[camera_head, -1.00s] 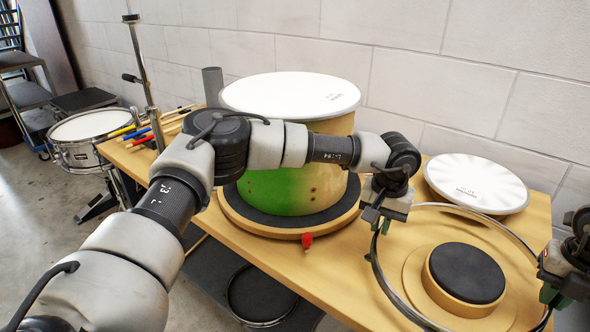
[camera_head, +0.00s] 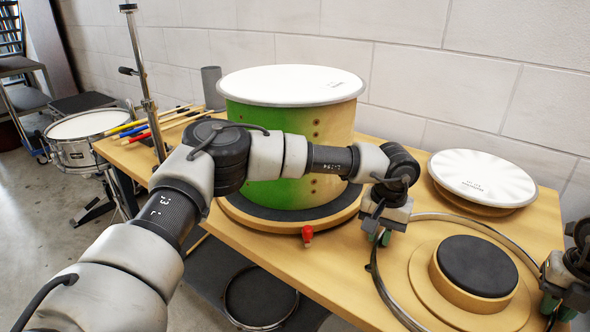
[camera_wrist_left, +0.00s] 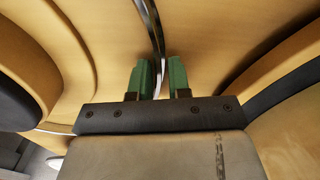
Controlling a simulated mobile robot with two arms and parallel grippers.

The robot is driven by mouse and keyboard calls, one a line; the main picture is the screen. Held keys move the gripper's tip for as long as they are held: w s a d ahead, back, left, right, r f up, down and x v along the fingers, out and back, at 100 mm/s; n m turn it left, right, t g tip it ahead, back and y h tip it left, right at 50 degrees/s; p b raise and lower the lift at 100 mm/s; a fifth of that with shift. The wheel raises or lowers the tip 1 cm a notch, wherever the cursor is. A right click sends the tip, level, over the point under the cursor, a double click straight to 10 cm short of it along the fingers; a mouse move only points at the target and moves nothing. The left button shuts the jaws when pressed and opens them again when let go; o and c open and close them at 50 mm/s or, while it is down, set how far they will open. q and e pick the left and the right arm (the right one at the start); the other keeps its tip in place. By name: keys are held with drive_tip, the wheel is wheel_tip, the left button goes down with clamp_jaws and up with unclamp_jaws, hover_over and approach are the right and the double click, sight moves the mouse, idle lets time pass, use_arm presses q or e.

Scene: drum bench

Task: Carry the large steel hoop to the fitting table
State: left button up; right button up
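The large steel hoop (camera_head: 379,284) is a thin shiny ring. In the head view it hangs level and low over the front right of the wooden bench, around the round stand with a black pad (camera_head: 475,266); I cannot tell whether it touches the wood. My left gripper (camera_head: 379,238) is closed on the hoop's left side. In the left wrist view the hoop (camera_wrist_left: 151,25) runs between the two green fingers, which stand close together. My right gripper (camera_head: 559,307) is on the hoop's right side at the picture's edge. The hoop's nearest part is cut off.
A green and natural wood drum (camera_head: 335,125) with a white head stands behind my left arm on a dark round base. A white drumhead (camera_head: 484,178) lies at the back right. Sticks (camera_head: 150,125) lie at the left. A small red-topped piece (camera_head: 307,233) sits at the base's front.

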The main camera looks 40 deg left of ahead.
use_arm(q)
drive_tip(key=o, duration=0.3)
drive_tip(key=shift+r, duration=0.1)
use_arm(e)
drive_tip(key=o, duration=0.3)
drive_tip(key=shift+r, duration=0.1)
use_arm(q)
drive_tip(key=shift+r, duration=0.1)
use_arm(e)
drive_tip(key=shift+a, duration=0.1)
drive_tip(key=shift+r, duration=0.3)
use_arm(q)
wheel_tip(320, 180, up, 12)
use_arm(e)
wheel_tip(320, 180, up, 11)
drive_tip(key=shift+r, duration=0.2)
